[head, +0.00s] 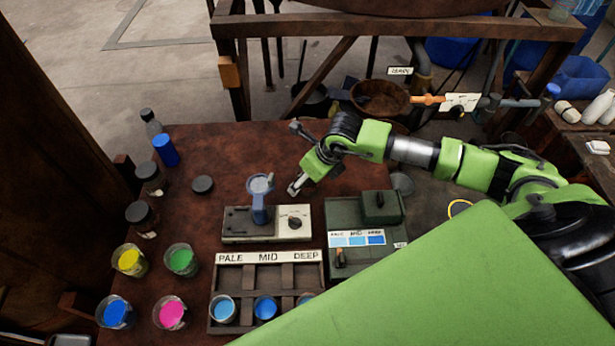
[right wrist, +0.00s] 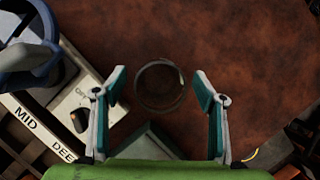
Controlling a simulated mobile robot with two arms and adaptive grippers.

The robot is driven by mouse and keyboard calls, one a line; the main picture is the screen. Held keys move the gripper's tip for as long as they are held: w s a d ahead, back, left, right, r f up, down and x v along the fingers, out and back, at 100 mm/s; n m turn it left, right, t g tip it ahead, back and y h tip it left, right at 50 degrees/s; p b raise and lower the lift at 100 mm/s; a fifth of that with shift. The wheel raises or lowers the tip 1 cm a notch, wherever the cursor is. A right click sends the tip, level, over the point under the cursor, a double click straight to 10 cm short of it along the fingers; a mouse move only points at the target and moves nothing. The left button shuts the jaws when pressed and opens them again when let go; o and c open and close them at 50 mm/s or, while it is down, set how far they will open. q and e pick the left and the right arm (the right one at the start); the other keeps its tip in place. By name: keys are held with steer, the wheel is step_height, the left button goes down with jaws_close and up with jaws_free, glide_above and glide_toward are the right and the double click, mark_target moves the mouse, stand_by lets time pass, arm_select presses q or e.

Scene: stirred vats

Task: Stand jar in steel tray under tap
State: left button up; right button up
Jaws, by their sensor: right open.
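A clear round jar (right wrist: 160,107) shows from above in the right wrist view, standing on the brown table. My right gripper (right wrist: 160,78) is open, one finger on each side of the jar in that view; contact is not visible. In the head view my right gripper (head: 297,160) hangs above the table beside the blue stirrer, and I cannot make out the jar there. A tap with an orange part (head: 430,99) is beyond the table, beside a brown round basin (head: 380,97). I cannot pick out the steel tray for certain. My left gripper is out of view.
The stirrer base (head: 243,232), a green box (head: 340,215) and the PALE, MID, DEEP rack (head: 268,257) crowd the near table. Cups of paint (head: 183,262) and dark-lidded bottles (head: 150,178) stand left. A grey disc (head: 402,183) is at the right edge.

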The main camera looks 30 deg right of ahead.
steer(key=c, duration=1.3)
steer(key=shift+c, duration=0.2)
steer(key=shift+r+b, duration=0.45)
steer(key=s+a+r+b, duration=0.2)
steer(key=s+r, duration=0.4)
steer(key=s+a+r+b, duration=0.3)
steer(key=s+r, duration=0.3)
steer(key=shift+s+a, duration=0.35)
steer(key=shift+s, duration=0.05)
